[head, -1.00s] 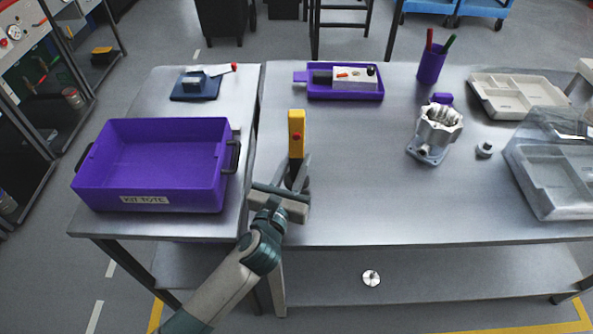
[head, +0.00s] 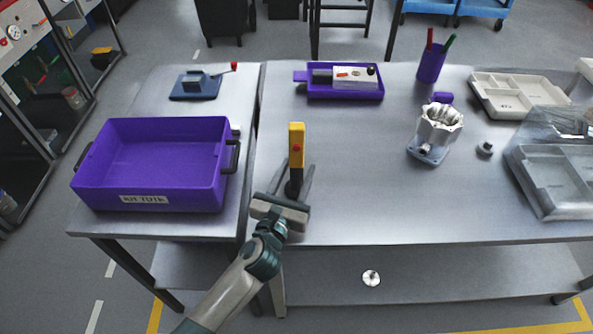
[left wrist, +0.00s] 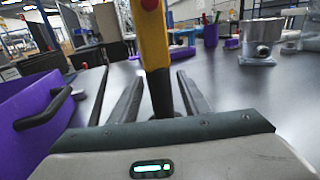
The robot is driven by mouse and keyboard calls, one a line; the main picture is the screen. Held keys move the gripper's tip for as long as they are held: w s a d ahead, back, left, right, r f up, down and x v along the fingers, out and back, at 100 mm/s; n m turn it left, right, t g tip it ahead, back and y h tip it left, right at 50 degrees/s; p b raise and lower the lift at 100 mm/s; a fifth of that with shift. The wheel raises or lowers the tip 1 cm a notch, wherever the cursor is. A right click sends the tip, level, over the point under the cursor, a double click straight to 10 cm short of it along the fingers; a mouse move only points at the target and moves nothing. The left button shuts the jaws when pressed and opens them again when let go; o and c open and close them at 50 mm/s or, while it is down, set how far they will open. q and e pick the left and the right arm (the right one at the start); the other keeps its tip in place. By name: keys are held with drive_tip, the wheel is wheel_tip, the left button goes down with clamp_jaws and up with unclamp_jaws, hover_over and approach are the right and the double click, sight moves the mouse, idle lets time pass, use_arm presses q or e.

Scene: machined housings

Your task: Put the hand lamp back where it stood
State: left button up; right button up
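The hand lamp (head: 297,147) is a yellow upright stick with a red button and a dark lower part. It stands upright near the left edge of the main table. My left gripper (head: 294,181) is around its dark lower part, fingers spread to either side. In the left wrist view the lamp (left wrist: 154,40) rises between the two fingers of the gripper (left wrist: 160,88), with gaps visible beside it. The lamp's foot is partly hidden by the gripper. My right gripper is not in view.
A purple kit tote (head: 150,160) sits on the left table. A purple tray (head: 345,94), a pen cup (head: 431,62), a metal housing (head: 438,128), a beige divided tray (head: 520,94) and a clear-lidded box (head: 560,178) stand on the main table (head: 370,195). Its middle is clear.

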use_arm(q)
drive_tip(key=shift+s+r, duration=0.1)
drive_tip(key=b+v, duration=0.1)
drive_tip(key=v, duration=0.6)
drive_tip(key=shift+s+a, duration=0.1)
drive_tip(key=b+v, duration=0.1)
drive_tip(key=v, duration=0.3)
drive_tip(key=shift+s+a, duration=0.1)
drive_tip(key=shift+s, duration=0.15)
drive_tip(key=shift+r, duration=0.1)
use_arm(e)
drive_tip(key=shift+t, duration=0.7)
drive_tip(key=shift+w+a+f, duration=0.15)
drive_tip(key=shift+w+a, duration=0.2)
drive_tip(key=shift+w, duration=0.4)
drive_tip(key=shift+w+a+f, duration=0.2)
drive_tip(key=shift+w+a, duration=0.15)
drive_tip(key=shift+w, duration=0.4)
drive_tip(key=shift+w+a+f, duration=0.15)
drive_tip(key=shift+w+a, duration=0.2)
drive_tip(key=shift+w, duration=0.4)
